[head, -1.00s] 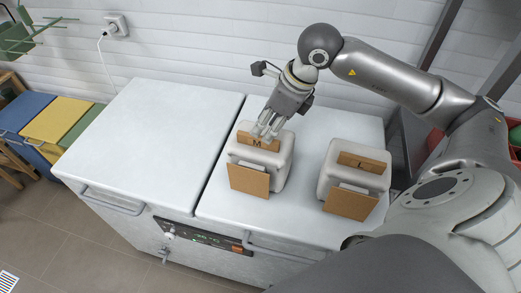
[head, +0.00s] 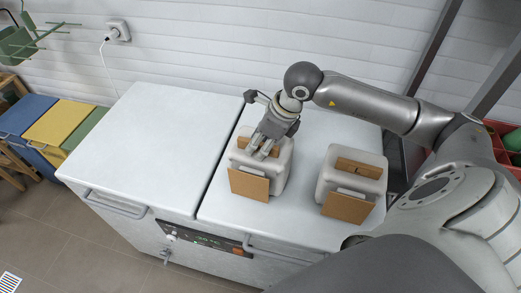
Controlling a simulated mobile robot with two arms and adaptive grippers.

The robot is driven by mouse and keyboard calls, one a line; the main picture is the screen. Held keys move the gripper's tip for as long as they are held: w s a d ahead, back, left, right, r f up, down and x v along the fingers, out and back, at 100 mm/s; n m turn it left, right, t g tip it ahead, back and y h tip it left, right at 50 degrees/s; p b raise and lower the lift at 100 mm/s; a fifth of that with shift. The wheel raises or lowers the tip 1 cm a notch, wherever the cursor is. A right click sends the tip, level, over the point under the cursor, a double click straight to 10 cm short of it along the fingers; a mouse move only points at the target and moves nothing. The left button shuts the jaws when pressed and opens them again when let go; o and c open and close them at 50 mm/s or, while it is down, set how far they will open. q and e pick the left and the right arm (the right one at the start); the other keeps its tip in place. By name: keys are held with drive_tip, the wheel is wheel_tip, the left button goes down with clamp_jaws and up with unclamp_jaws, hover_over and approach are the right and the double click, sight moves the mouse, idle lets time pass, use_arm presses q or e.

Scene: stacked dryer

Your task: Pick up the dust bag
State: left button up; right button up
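Two white bags with brown cardboard plates stand on the white dryer top. The left dust bag (head: 279,176) has a cardboard front plate (head: 249,185). The other dust bag (head: 335,171), with a like plate (head: 347,207), stands to its right. My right gripper (head: 262,154) reaches down from above onto the left bag, with its fingers at the upper cardboard piece. The fingers cover most of that piece and its letter. Whether they are closed on it is too small to tell. My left gripper is not in view.
The left half of the white top (head: 150,140) is clear. A handle (head: 115,204) and a control panel (head: 205,241) are on the front. Blue, yellow and green bins (head: 60,121) stand at the left. A white slatted wall (head: 210,45) is behind.

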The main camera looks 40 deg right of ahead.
drive_tip(key=shift+c, duration=0.5)
clamp_jaws()
drive_tip(key=shift+r, duration=0.15)
wheel_tip(320, 180, up, 8)
drive_tip(key=shift+w+r+b, duration=0.1)
drive_tip(key=shift+r+b, duration=0.05)
drive_tip(key=shift+b, duration=0.7)
drive_tip(key=shift+r, duration=0.8)
drive_tip(key=c, duration=0.7)
unclamp_jaws()
drive_tip(key=shift+f, duration=0.15)
clamp_jaws()
